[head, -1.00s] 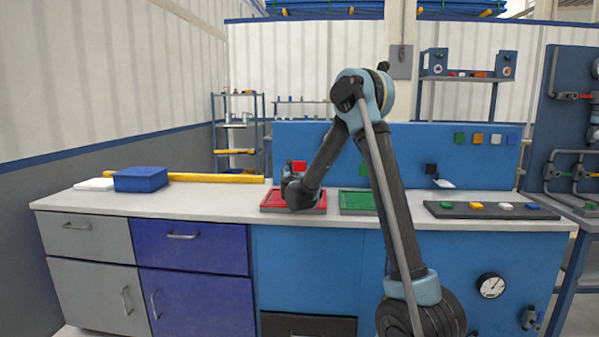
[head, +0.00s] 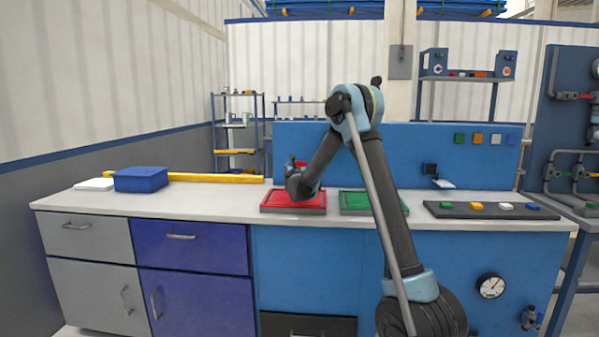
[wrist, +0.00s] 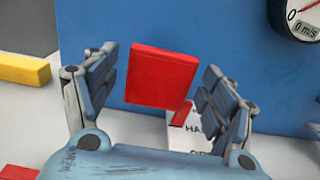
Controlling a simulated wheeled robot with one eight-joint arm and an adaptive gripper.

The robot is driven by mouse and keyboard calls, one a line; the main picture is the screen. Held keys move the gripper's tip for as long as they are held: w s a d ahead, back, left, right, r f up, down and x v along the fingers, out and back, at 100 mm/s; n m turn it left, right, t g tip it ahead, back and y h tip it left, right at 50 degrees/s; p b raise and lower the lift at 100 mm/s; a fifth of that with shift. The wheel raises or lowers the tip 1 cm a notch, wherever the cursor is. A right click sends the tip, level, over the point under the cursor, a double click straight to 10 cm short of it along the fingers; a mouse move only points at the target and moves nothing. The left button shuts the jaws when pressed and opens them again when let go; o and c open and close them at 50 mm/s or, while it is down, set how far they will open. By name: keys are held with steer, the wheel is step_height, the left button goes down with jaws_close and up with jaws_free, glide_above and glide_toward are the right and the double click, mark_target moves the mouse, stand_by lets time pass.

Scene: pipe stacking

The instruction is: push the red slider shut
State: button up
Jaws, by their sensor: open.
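The red slider (wrist: 162,77) shows in the wrist view as a red block in front of the blue back panel, between my gripper's two fingers. My gripper (wrist: 158,65) is open, with one finger on each side of the block. I cannot tell whether either finger touches it. In the head view my gripper (head: 297,180) is above the red-topped tray, in front of the panel. A small red part (head: 302,164) shows just beyond it, mostly hidden by the gripper.
The red tray (head: 290,207) and green tray (head: 355,203) lie on the worktop. A dark strip with several coloured buttons (head: 490,211) is at the right. A blue box (head: 140,179) and a yellow bar (head: 215,179) are at the left. A white label (wrist: 185,138) shows below the slider.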

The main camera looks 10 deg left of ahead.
steer(key=c, duration=1.5)
steer(key=shift+w, duration=2.2)
steer(key=o, duration=1.5)
steer(key=s, duration=1.2)
